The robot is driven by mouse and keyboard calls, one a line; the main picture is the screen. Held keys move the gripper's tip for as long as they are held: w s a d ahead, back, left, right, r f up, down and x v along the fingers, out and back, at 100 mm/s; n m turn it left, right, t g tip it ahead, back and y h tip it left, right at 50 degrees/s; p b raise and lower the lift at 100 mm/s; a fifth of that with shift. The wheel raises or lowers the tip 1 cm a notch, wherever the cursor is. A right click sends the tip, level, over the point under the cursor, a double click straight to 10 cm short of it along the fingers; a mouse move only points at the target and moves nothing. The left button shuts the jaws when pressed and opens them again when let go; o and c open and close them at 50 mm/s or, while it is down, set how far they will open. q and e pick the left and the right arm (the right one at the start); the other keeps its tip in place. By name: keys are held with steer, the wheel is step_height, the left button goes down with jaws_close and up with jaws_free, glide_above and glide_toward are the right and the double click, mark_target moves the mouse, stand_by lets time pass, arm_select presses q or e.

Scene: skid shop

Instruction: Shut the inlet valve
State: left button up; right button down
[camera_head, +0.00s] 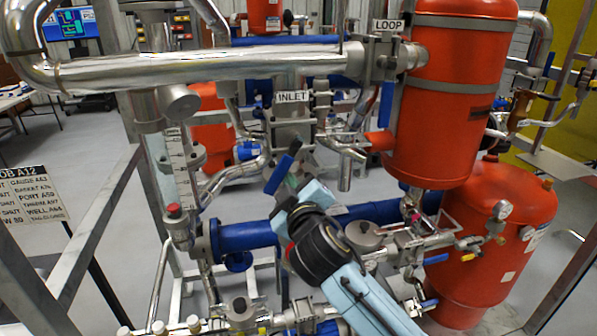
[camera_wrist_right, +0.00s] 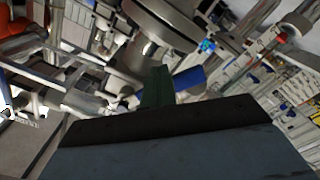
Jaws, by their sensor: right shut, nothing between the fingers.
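The INLET label (camera_head: 291,97) sits on a grey metal valve body (camera_head: 292,130) in the middle of the head view. A blue lever (camera_head: 279,174) hangs below it, slanting down to the left. My right gripper (camera_head: 293,181) is shut and empty, its fingertips just right of the lever; I cannot tell whether they touch it. In the right wrist view the closed green fingers (camera_wrist_right: 156,84) show with a blue piece (camera_wrist_right: 189,79), likely the lever, right beside them. A round metal flange (camera_wrist_right: 160,22) is above. My left gripper is not in view.
A shiny horizontal pipe (camera_head: 200,68) crosses above the valve. The LOOP label (camera_head: 389,25) and a red tank (camera_head: 445,90) are to the right. A blue pipe (camera_head: 245,235) runs below, near my right forearm. A second red tank (camera_head: 490,250) stands lower right.

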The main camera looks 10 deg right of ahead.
mark_target(271, 178)
steer(key=shift+a+r, duration=0.2)
steer(key=shift+a, duration=0.55)
steer(key=shift+a+r+p, duration=0.3)
steer(key=shift+a+r, duration=0.1)
steer(key=shift+a, duration=0.2)
steer(key=shift+a+r+p, duration=0.25)
steer(key=shift+a+r, duration=0.1)
steer(key=shift+a, duration=0.2)
steer(key=shift+s+a+r+p, duration=0.1)
steer(key=shift+a+r+p, duration=0.3)
steer(key=shift+r, duration=0.15)
steer(key=shift+a+r+p, duration=0.35)
steer(key=shift+r+p, duration=0.05)
steer(key=shift+r, duration=0.15)
